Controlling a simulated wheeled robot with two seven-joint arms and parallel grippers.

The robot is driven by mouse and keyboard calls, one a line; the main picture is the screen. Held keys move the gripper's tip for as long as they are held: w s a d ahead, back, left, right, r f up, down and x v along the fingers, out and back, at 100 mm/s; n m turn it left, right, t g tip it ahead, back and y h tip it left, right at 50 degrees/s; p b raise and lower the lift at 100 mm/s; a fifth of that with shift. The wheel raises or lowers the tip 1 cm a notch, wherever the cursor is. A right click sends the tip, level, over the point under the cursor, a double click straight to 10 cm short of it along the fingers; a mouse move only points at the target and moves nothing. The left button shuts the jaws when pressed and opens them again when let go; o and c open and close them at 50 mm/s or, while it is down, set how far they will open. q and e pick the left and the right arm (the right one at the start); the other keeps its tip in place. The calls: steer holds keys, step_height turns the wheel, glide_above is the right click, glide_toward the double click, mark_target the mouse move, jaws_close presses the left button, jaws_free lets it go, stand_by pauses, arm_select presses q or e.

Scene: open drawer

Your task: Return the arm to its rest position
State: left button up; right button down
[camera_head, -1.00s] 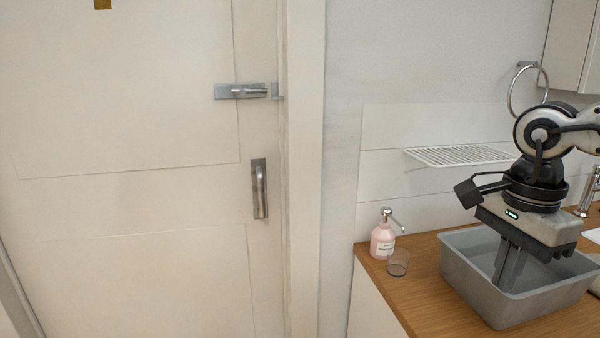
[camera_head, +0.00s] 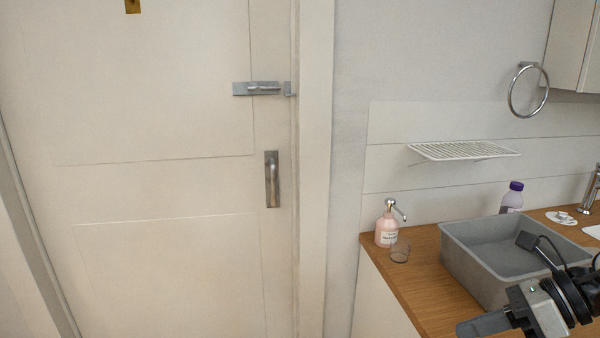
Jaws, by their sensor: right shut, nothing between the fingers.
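My right gripper (camera_head: 484,326) is at the lower right of the head view, in front of the grey basin (camera_head: 466,258). Its fingers are shut with nothing between them and point left. The wrist and camera part of my right arm overlap the basin's front right side. The rest of that arm runs out of the picture at the right. My left gripper does not show.
A wooden counter (camera_head: 408,286) holds a pink soap bottle (camera_head: 386,232), a small glass (camera_head: 400,253) and a purple-capped bottle (camera_head: 512,197). A wire shelf (camera_head: 463,151) and a towel ring (camera_head: 528,90) are on the wall. A white door (camera_head: 150,190) fills the left.

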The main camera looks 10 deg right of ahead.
step_height(320, 180, down, 14)
steer(key=s+a+m+t+h, duration=0.15)
steer(key=m+t+h, duration=0.55)
steer(key=m, duration=1.9)
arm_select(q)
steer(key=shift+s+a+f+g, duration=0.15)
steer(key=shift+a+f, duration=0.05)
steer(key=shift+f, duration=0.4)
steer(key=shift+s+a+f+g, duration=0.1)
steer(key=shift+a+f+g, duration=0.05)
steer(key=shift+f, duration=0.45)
arm_select(e)
steer(key=s+a+f+m, duration=0.8)
steer(key=a+f+m, duration=0.3)
steer(key=m, duration=0.4)
steer(key=shift+s+a+f+g, duration=0.15)
steer(key=shift+a+g, duration=0.25)
steer(key=shift+a, duration=0.45)
